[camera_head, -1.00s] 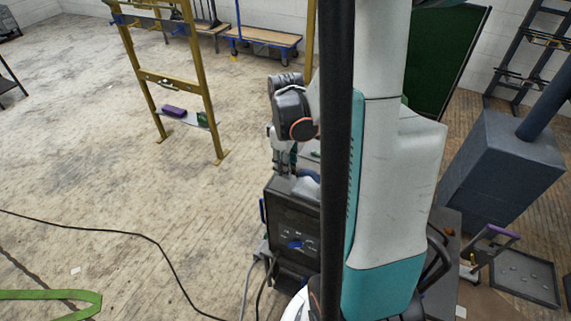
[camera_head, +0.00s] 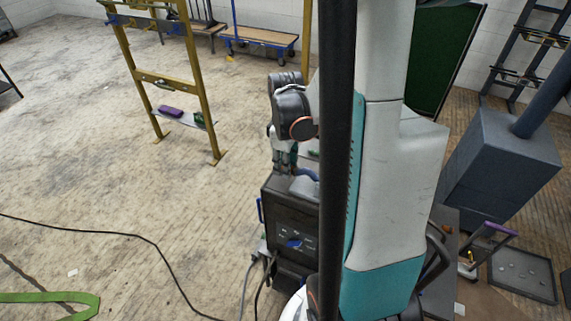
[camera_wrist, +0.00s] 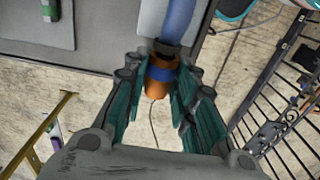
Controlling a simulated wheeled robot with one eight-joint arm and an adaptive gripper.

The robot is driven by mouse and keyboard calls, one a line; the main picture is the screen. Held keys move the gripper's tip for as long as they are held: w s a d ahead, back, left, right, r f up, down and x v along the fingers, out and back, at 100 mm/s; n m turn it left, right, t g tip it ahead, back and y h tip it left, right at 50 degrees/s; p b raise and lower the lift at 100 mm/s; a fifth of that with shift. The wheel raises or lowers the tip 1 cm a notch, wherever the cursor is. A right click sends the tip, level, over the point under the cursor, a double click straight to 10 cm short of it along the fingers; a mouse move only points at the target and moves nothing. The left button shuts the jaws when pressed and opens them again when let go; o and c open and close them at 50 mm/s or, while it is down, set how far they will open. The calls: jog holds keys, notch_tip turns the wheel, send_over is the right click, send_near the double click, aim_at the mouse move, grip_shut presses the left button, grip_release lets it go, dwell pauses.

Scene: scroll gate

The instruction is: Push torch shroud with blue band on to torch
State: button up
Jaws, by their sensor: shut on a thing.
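The torch shroud (camera_wrist: 157,89) is a copper-orange cylinder with a blue band around it, in the middle of the wrist view. My gripper (camera_wrist: 158,82) has its teal fingers on both sides of the shroud and is shut on it. The shroud and torch look roughly in line. I cannot tell how far the shroud sits over the torch end.
A black machine (camera_head: 290,225) with cables stands beside my arm. A yellow frame (camera_head: 190,85) with a purple item stands at the left. A blue-grey box (camera_head: 500,165) and a dark tray (camera_head: 523,272) are at the right. Open floor lies at the left.

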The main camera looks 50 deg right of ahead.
jog(key=shift+o, duration=0.7)
grip_shut()
jog(key=shift+s+d, duration=0.2)
jog(key=shift+s, duration=0.3)
jog(key=shift+s+d, duration=0.15)
jog(key=shift+s, duration=0.3)
dwell(1.0)
jog(key=o, duration=1.1)
grip_release()
